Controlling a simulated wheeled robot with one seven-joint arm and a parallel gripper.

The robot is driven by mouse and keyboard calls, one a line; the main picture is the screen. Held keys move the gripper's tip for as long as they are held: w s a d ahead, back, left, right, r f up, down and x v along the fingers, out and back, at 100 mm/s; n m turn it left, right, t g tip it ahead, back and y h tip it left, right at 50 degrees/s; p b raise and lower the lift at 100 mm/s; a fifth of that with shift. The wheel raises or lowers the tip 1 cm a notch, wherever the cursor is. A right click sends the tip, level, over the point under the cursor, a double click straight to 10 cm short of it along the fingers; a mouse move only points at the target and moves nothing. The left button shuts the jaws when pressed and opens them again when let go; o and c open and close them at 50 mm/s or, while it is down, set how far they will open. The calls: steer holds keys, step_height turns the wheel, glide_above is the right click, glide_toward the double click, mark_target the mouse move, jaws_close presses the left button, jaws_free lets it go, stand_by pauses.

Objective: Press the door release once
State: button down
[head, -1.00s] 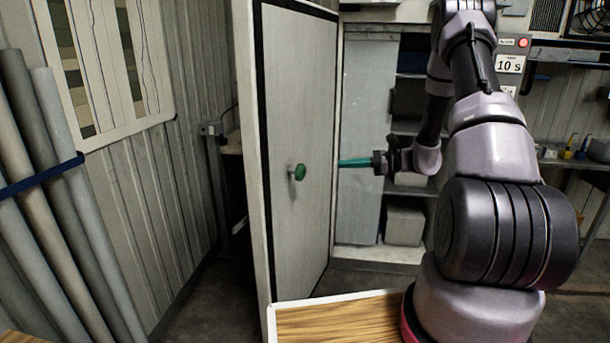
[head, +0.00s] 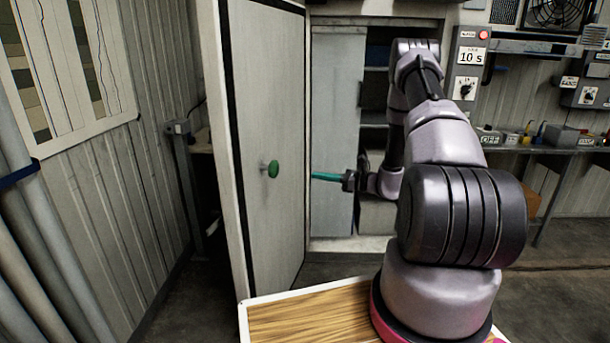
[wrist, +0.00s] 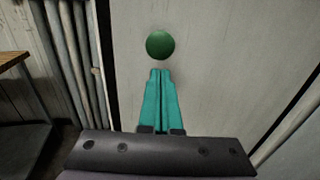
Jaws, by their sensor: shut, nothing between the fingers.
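The door release is a green mushroom-shaped button (head: 273,168) on a short stem on the pale grey door panel (head: 262,80). In the wrist view the round green button (wrist: 160,45) lies just beyond the fingertips. My gripper (head: 314,176) has teal fingers pointing left toward the button, with a visible gap between them in the head view. In the wrist view my gripper (wrist: 160,72) has its two fingers together and nothing between them. The fingertips sit a little below the button in that view.
An open cabinet with shelves (head: 376,150) stands behind my arm. A wooden-topped board with a white edge (head: 300,312) lies below the door. Grey pipes (head: 20,240) lean at the far left. A control box with a red light (head: 468,65) is at right.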

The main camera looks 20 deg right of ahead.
mark_target(277, 170)
steer(key=x, duration=1.2)
steer(key=shift+w+a+r, duration=0.1)
steer(key=shift+w+a, duration=0.05)
steer(key=shift+a, duration=0.2)
steer(key=shift+a, duration=0.1)
steer(key=shift+x, duration=1.75)
steer(key=shift+d, duration=0.3)
steer(key=v, duration=1.4)
